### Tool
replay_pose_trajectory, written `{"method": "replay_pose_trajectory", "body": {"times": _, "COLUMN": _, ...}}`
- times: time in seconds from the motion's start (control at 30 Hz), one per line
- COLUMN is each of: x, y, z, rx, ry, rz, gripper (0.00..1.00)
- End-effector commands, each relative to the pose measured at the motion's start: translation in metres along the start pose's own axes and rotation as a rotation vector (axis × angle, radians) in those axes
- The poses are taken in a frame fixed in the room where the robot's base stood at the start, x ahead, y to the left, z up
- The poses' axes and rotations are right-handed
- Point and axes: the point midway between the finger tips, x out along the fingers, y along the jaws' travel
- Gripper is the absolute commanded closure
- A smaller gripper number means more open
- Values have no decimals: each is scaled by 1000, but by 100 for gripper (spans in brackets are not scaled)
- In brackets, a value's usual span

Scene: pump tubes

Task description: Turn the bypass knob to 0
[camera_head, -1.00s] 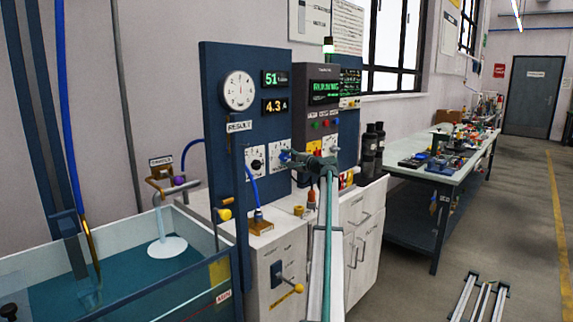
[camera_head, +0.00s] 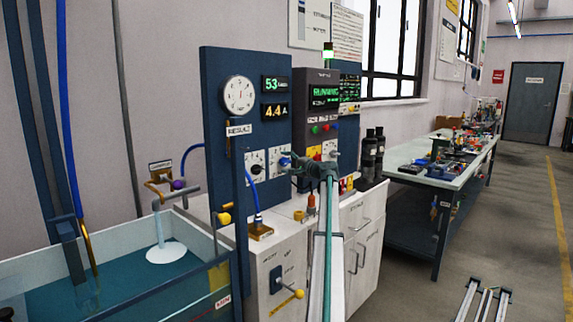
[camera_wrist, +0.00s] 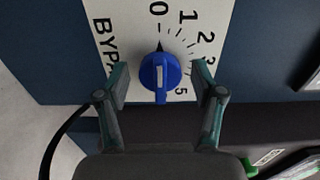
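The blue bypass knob (camera_wrist: 160,74) sits on a white dial plate (camera_wrist: 137,20) marked with numbers from 0 to 5. In the wrist view a dark pointer tip above the knob points up towards the 0, and a white stripe runs along the knob's face. My gripper (camera_wrist: 160,78) is open, with one finger on each side of the knob and a visible gap to both. In the head view my gripper (camera_head: 292,163) is in front of the panel's lower part and partly covers the bypass dial.
The blue panel (camera_head: 222,75) carries a round gauge (camera_head: 238,95) and displays reading 53 and 4.4. A second dial (camera_head: 254,166) is left of my gripper. A water tank (camera_head: 120,290) stands at lower left. Black bottles (camera_head: 369,158) and a cluttered bench (camera_head: 412,162) are to the right.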

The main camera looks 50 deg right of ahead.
Motion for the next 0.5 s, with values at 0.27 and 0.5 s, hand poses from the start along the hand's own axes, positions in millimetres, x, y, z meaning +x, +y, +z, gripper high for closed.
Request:
{"method": "replay_pose_trajectory", "body": {"times": 0.27, "x": -3, "y": 0, "z": 0, "rx": 1, "ry": 1, "rz": -1, "gripper": 33}}
{"method": "replay_pose_trajectory", "body": {"times": 0.5, "x": -33, "y": 0, "z": 1, "rx": 1, "ry": 2, "rz": 0, "gripper": 33}}
